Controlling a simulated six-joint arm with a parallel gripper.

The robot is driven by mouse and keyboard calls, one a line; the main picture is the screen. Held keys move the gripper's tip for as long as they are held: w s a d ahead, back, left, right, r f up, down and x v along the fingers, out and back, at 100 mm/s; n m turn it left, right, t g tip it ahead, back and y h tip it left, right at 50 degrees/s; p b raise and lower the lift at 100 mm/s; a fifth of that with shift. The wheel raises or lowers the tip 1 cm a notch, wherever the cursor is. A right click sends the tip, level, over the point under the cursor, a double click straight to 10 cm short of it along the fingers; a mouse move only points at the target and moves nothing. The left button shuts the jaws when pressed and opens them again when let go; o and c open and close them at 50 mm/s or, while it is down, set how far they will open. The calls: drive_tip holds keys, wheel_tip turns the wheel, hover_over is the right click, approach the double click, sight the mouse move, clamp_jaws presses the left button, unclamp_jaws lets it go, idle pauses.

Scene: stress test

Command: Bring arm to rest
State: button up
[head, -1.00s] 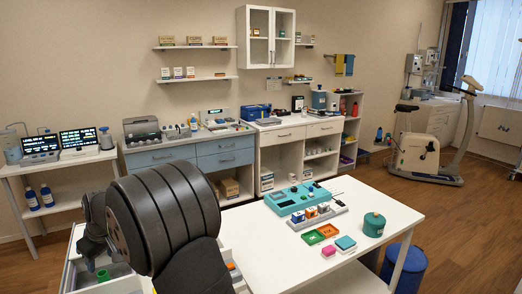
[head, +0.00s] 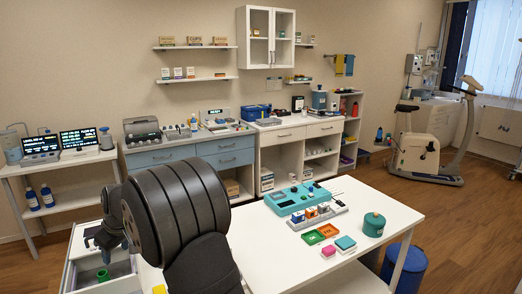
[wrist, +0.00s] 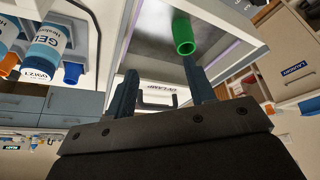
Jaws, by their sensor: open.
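My gripper (wrist: 160,86) is open in the wrist view, its two dark fingers apart with nothing held between them. In the head view my gripper (head: 112,240) is at the lower left, partly hidden by my own dark arm links. It is above or beside an open white drawer (head: 82,245); the exact height is hard to tell. A green tube-like holder (head: 103,275) stands in that drawer. The green holder (wrist: 184,36) also shows in the wrist view, close to the tip of one finger and apparently empty.
A white table (head: 290,262) to the right carries a teal device (head: 297,197), small coloured boxes and a green canister (head: 374,225). A side table (head: 70,165) with screens stands at the far left.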

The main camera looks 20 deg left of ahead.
drive_tip(key=w+d+r, duration=0.3)
drive_tip(key=d+r, duration=0.1)
drive_tip(key=d, duration=0.1)
drive_tip(key=w+a+f, duration=0.1)
drive_tip(key=w+a, duration=0.2)
drive_tip(key=w, duration=0.5)
drive_tip(key=w+a, duration=0.3)
drive_tip(key=w, duration=0.5)
drive_tip(key=w+f, duration=0.6)
drive_tip(key=w, duration=0.2)
drive_tip(key=shift+f, duration=0.4)
drive_tip(key=shift+d, duration=0.1)
